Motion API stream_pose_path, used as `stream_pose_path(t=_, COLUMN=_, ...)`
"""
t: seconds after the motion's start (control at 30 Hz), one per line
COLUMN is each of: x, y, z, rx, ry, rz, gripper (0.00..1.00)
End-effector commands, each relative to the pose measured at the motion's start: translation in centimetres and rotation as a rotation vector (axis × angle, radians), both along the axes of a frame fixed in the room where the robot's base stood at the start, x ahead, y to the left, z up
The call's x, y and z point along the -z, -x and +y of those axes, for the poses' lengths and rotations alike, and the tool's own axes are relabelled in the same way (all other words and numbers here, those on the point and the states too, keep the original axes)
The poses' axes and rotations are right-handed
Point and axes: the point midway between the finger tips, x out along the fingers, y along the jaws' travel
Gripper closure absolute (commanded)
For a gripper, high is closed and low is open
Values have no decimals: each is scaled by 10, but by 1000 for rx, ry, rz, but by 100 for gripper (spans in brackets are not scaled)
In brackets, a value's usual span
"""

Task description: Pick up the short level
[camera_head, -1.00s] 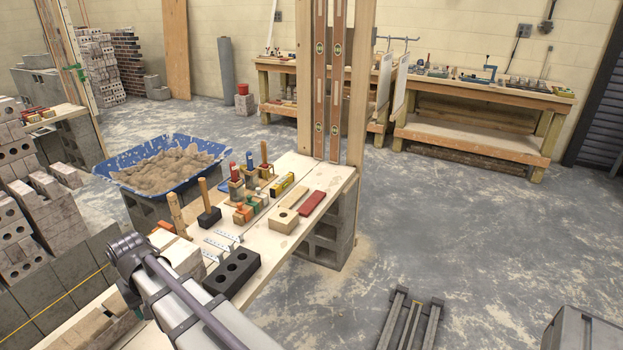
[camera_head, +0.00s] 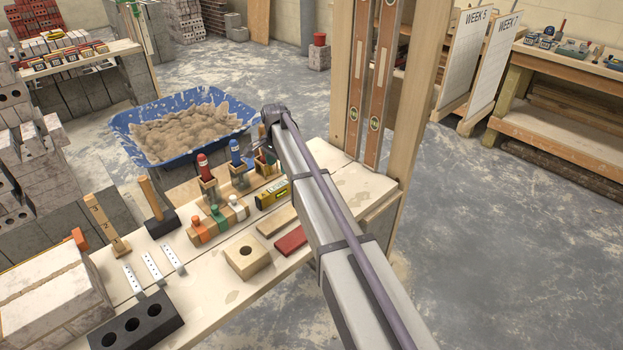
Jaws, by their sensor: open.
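The short level (camera_head: 271,194) is a small yellow level with dark ends. It lies on the pale bench top (camera_head: 356,187), just left of my arm and behind a wooden block. My gripper (camera_head: 262,150) shows only in part, as small grey pieces below the dark joint at the far end of my arm. It is open, beyond the short level and apart from it. My arm hides the bench just right of the level.
Coloured-handled tools in wooden holders (camera_head: 207,180) stand close to the level. A red block (camera_head: 290,240) and a wooden block with a hole (camera_head: 247,256) lie in front. Two long levels (camera_head: 358,75) stand upright behind. A blue tub (camera_head: 128,122) of mortar stands at left.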

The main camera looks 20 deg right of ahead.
Motion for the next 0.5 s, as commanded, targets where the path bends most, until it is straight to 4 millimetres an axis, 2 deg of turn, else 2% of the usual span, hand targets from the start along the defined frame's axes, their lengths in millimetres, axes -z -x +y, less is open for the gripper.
stream_pose_path(t=0.1, x=0, y=1, z=0, rx=74, ry=0, rz=0, gripper=40)
stream_pose_path(t=0.27, x=5, y=1, z=0, rx=89, ry=0, rz=0, gripper=40)
stream_pose_path(t=0.5, x=53, y=1, z=0, rx=87, ry=0, rz=0, gripper=40)
